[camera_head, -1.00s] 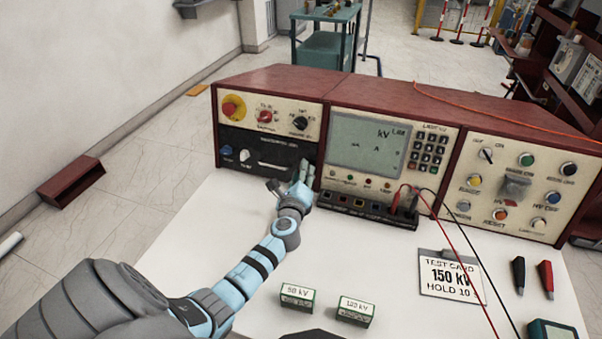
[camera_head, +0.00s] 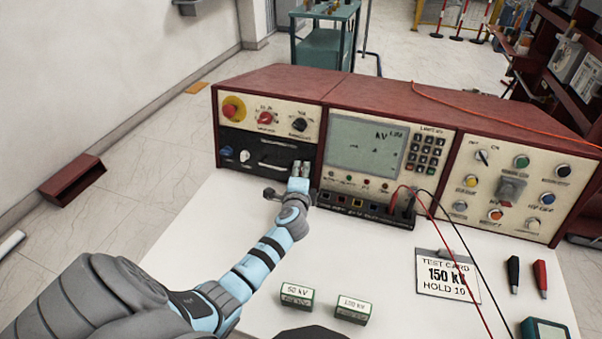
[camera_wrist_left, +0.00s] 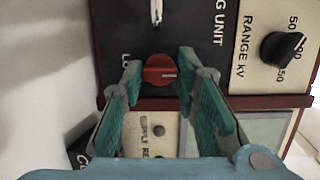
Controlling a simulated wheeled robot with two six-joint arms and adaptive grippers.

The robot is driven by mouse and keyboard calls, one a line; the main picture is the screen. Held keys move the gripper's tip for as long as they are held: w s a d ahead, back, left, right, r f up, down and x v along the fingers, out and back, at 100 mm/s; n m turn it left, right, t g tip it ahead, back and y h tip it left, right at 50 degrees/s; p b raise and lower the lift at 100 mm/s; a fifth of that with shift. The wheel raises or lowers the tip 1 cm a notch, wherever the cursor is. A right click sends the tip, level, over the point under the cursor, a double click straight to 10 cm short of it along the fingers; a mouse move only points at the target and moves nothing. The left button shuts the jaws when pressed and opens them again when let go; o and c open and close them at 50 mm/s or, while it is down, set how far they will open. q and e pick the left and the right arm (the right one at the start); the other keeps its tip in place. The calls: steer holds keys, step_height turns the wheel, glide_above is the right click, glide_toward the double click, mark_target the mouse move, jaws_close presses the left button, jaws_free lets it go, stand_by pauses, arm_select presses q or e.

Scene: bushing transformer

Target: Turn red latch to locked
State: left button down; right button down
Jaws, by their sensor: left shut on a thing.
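In the head view my left gripper (camera_head: 301,170) is at the right end of the black panel (camera_head: 240,140) and hides the latch. Part of a label beginning "LO" shows beside the latch in the wrist view; the rest is hidden by a finger. My right gripper is not in view.
A red emergency button (camera_head: 233,108) and a black range knob (camera_head: 299,124) sit above the black panel. The screen unit (camera_head: 365,145) stands right of my gripper, with red and black leads. Two small kV blocks (camera_head: 297,296) and a test card (camera_head: 447,275) lie on the white table.

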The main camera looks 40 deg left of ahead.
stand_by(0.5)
arm_select(q)
steer(key=c, duration=1.5)
jaws_free()
steer(key=v, duration=1.2)
steer(key=shift+s+a, duration=0.1)
